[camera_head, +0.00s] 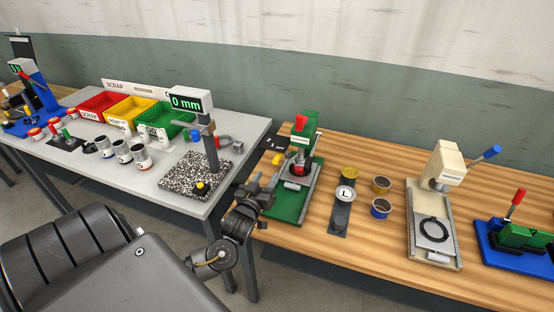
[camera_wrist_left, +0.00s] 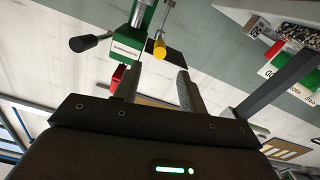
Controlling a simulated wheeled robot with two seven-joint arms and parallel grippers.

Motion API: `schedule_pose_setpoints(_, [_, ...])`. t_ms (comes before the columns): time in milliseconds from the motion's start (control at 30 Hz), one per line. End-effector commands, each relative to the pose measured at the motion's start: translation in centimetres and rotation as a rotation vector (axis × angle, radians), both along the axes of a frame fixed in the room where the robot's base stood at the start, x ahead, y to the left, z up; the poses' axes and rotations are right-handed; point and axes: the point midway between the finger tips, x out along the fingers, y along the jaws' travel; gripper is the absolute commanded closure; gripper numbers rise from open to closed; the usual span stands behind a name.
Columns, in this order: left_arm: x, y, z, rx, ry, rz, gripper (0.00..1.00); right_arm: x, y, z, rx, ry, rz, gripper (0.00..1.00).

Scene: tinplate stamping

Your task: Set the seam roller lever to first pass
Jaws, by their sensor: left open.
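The green seaming machine (camera_head: 304,145) stands at the left end of the wooden bench, on a green base, with a red handle (camera_head: 301,122) on top. A yellow-ended lever (camera_head: 277,159) sticks out at its left side. The wrist view shows the green machine body (camera_wrist_left: 128,48), the yellow lever end (camera_wrist_left: 159,48) and a black-knobbed handle (camera_wrist_left: 88,42). I cannot tell the lever's pass setting. My left gripper (camera_head: 270,183) is beside the machine's front left. Its fingers (camera_wrist_left: 158,76) are apart and empty, with the yellow end beyond them. My right gripper is out of view.
A cream press (camera_head: 441,170) stands further right. The grey table (camera_head: 180,205) at left holds bins and a gauge stand (camera_head: 211,150). A gap separates the tables.

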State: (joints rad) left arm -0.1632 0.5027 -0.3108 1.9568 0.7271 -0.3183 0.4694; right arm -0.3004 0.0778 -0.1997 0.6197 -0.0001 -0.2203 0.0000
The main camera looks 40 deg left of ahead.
Motion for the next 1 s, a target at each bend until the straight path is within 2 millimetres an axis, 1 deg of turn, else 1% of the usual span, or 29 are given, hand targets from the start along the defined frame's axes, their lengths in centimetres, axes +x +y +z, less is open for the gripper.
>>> schedule_pose_setpoints(167, [2.4,0.9,0.4,0.002,-0.001,0.001,0.59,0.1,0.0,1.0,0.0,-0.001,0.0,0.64])
schedule_pose_setpoints(400, [6.7,2.3,0.4,0.002,0.001,0.0,0.59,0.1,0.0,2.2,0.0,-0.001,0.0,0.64])
schedule_pose_setpoints(533, [8.4,3.0,0.2,0.002,0.001,0.001,0.59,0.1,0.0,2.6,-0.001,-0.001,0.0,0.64])
schedule_pose_setpoints(700, [9.6,3.3,0.1,0.0,0.002,0.0,0.59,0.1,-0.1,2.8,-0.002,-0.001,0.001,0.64])
schedule_pose_setpoints(1000, [9.8,3.4,0.0,-0.001,0.003,-0.002,0.59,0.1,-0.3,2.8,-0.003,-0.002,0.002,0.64])
